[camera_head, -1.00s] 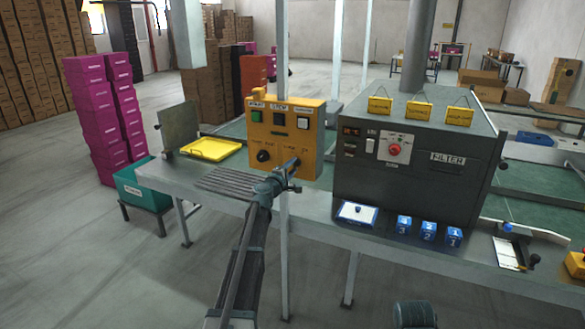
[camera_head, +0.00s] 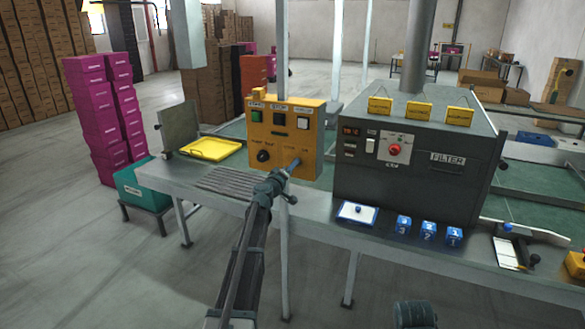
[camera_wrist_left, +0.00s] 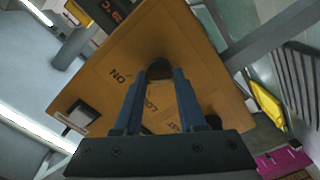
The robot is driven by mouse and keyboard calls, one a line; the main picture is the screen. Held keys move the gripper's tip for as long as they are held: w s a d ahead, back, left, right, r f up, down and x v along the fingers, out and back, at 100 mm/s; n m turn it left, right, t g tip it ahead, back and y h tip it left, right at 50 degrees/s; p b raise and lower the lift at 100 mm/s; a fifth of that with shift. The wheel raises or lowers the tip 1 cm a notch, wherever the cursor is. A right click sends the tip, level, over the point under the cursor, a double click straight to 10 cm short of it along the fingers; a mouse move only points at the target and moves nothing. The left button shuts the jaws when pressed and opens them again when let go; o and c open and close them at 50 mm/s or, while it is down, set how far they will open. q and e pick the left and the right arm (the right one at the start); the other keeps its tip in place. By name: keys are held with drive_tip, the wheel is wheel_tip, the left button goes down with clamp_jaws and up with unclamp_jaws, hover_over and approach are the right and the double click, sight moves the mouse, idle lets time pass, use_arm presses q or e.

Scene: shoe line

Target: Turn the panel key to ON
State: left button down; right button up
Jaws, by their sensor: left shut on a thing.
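The yellow control panel (camera_head: 312,112) stands upright on the bench, with a green button, a dark button, a white switch and a black knob (camera_head: 263,156) at its lower left. My left gripper (camera_head: 296,163) is at the panel's lower right. In the left wrist view the panel face (camera_wrist_left: 185,40) looks tilted, with ON printed beside the key. The left gripper (camera_wrist_left: 160,75) is shut on the dark panel key (camera_wrist_left: 159,69) there. The fingers hide part of the key and of the lettering, so its exact angle is unclear. My right gripper is not in view.
A grey filter machine (camera_head: 455,183) stands close to the panel's right. A yellow tray (camera_head: 211,149) lies to its left. A grey post (camera_head: 284,250) rises just right of my left arm.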

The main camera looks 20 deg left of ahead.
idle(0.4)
use_arm(q)
drive_tip(key=shift+c, duration=2.4)
unclamp_jaws()
drive_tip(key=s, duration=1.4)
drive_tip(key=shift+w, duration=0.1)
